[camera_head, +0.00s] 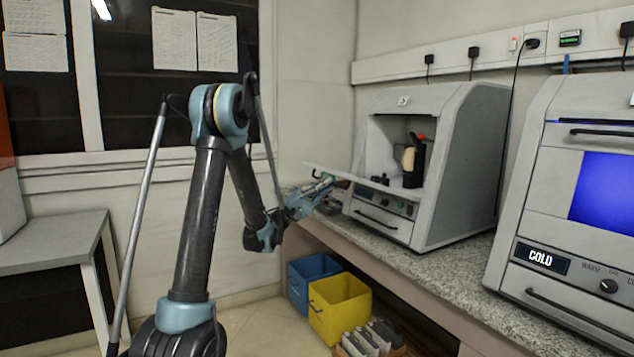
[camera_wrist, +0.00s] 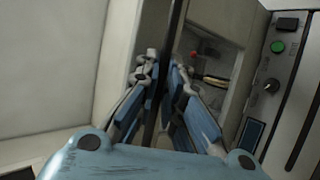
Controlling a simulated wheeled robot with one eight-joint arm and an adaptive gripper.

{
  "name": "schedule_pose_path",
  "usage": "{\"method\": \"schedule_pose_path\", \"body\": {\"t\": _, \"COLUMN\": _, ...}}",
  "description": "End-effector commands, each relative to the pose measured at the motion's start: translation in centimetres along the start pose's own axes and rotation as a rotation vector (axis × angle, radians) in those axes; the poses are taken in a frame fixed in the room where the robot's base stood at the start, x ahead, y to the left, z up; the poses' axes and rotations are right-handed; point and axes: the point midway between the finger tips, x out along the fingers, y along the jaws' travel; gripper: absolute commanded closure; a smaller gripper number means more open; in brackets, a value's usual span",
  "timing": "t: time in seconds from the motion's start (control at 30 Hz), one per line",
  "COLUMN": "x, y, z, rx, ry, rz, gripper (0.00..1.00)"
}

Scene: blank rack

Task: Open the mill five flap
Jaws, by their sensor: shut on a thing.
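The mill (camera_head: 462,165) is a pale grey, sloped-front machine on the granite counter. A small label sits above its opening, too small to read for sure. Its flap (camera_head: 335,174) is a pale panel lowered outward, close to level, at the bottom of the opening. The cavity is exposed, with a black fitting, a cream piece and a red knob inside. My gripper (camera_head: 324,186) is at the flap's outer side. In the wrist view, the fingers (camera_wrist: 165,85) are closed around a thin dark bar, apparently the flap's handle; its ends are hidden.
The mill's control panel (camera_head: 384,197) and drawer handle (camera_head: 376,219) lie below the flap. A second machine (camera_head: 570,200) reading COLD stands to the right. Blue (camera_head: 306,276) and yellow (camera_head: 340,305) bins sit under the counter. A grey table (camera_head: 50,243) is at left.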

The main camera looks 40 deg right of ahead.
Motion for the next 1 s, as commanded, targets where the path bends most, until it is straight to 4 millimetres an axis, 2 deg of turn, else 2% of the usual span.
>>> {"method": "schedule_pose_path", "body": {"t": 0.03, "x": 0.30, "y": -0.79, "z": -0.20, "rx": -0.002, "ry": -0.001, "rz": -0.013, "gripper": 1.00}}
{"method": "schedule_pose_path", "body": {"t": 0.4, "x": 0.38, "y": -0.86, "z": -0.22, "rx": -0.003, "ry": -0.002, "rz": -0.013, "gripper": 1.00}}
{"method": "schedule_pose_path", "body": {"t": 0.43, "x": 0.38, "y": -0.87, "z": -0.22, "rx": -0.003, "ry": -0.002, "rz": -0.013, "gripper": 0.85}}
{"method": "schedule_pose_path", "body": {"t": 0.5, "x": 0.38, "y": -0.84, "z": -0.22, "rx": -0.003, "ry": -0.002, "rz": -0.013, "gripper": 0.71}}
{"method": "schedule_pose_path", "body": {"t": 1.0, "x": -0.13, "y": -0.46, "z": -0.08, "rx": -0.001, "ry": 0.000, "rz": -0.008, "gripper": 0.71}}
